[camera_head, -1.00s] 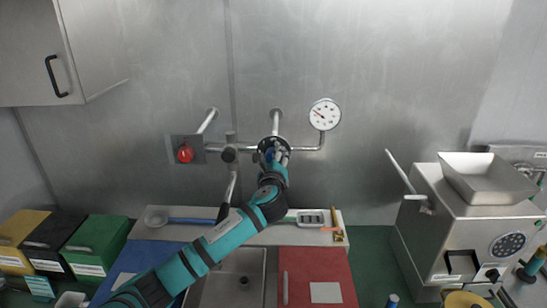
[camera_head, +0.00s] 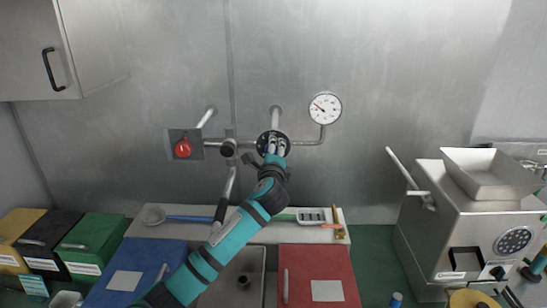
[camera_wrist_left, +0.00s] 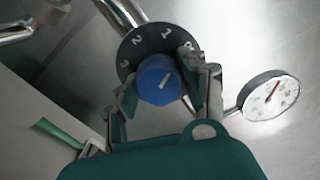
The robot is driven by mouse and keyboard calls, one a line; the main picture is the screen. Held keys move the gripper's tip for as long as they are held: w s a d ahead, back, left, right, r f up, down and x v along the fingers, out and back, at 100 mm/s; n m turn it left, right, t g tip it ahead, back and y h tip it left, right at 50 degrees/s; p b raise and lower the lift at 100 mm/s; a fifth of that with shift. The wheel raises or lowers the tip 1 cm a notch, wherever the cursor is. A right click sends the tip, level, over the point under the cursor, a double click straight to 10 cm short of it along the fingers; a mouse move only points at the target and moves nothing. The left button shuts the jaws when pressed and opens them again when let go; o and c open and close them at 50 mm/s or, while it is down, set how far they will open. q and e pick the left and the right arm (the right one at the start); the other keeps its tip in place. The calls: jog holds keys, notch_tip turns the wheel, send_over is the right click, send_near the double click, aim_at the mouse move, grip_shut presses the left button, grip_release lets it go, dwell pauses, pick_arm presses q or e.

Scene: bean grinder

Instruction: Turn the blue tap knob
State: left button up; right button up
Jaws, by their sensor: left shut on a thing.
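I do not see my right gripper.
A round gauge (camera_head: 325,108) is right of the dial. A red knob (camera_head: 183,148) on a square plate is to the left. A metal grinder (camera_head: 462,225) stands at the right.

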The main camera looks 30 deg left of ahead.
pick_arm(q)
jog(key=n+b, duration=0.2)
jog(key=n, duration=0.1)
jog(key=shift+f+n, duration=0.15)
jog(key=shift+n, duration=0.25)
jog(key=n+b, duration=0.2)
jog(key=n, duration=0.2)
jog(key=shift+n, duration=0.3)
jog(key=n+b, duration=0.1)
jog(key=n, duration=0.2)
jog(key=shift+b, duration=0.4)
jog(key=shift+n+b, duration=0.65)
jog(key=shift+n, duration=1.45)
jog(key=shift+r, duration=0.2)
jog(key=o, duration=1.2)
jog(key=v, duration=1.2)
